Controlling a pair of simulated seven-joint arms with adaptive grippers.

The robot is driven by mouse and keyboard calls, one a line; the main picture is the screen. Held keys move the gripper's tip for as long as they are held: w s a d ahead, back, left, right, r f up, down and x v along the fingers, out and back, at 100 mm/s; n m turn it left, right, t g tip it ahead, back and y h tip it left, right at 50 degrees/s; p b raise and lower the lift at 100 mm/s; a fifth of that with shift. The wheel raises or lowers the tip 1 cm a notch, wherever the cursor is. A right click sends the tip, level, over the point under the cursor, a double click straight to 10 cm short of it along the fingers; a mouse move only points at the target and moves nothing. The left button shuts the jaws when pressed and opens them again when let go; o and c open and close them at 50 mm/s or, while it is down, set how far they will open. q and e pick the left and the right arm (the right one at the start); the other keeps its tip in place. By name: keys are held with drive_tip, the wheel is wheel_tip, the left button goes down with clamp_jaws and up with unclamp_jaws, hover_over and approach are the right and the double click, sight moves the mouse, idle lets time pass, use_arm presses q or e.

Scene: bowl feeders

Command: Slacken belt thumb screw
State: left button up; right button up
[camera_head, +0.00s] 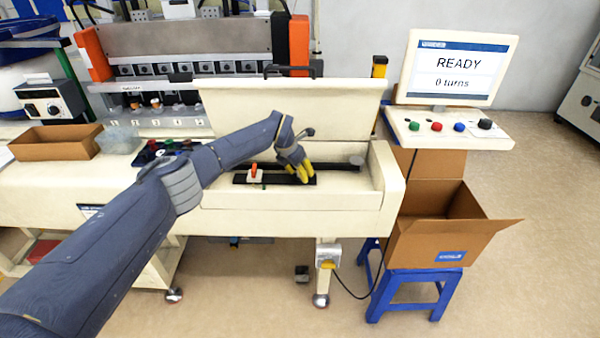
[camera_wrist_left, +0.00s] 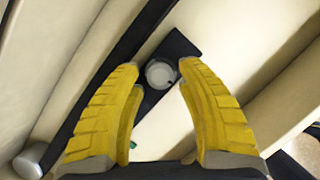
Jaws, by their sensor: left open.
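The thumb screw is a round, light grey knob (camera_wrist_left: 161,74) on a dark plate (camera_wrist_left: 180,45) in the left wrist view. My left gripper (camera_head: 301,176) is open, its yellow fingers on either side of the knob, with a gap visible on each side. I cannot tell how far above the plate the fingertips are. In the head view the gripper points down over the right part of the dark plate (camera_head: 245,179) and hides the knob. A long black belt strip (camera_head: 335,167) runs behind it. My right gripper is out of view.
An orange-topped lever (camera_head: 254,170) stands left of the gripper. A grey roller end (camera_head: 356,159) sits to the right. The raised cream lid (camera_head: 345,105) stands behind. A monitor (camera_head: 455,70) reads "READY, 0 turns". An open cardboard box (camera_head: 440,235) is at right.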

use_arm(q)
clamp_jaws()
drive_tip(key=shift+r, duration=0.1)
idle(0.5)
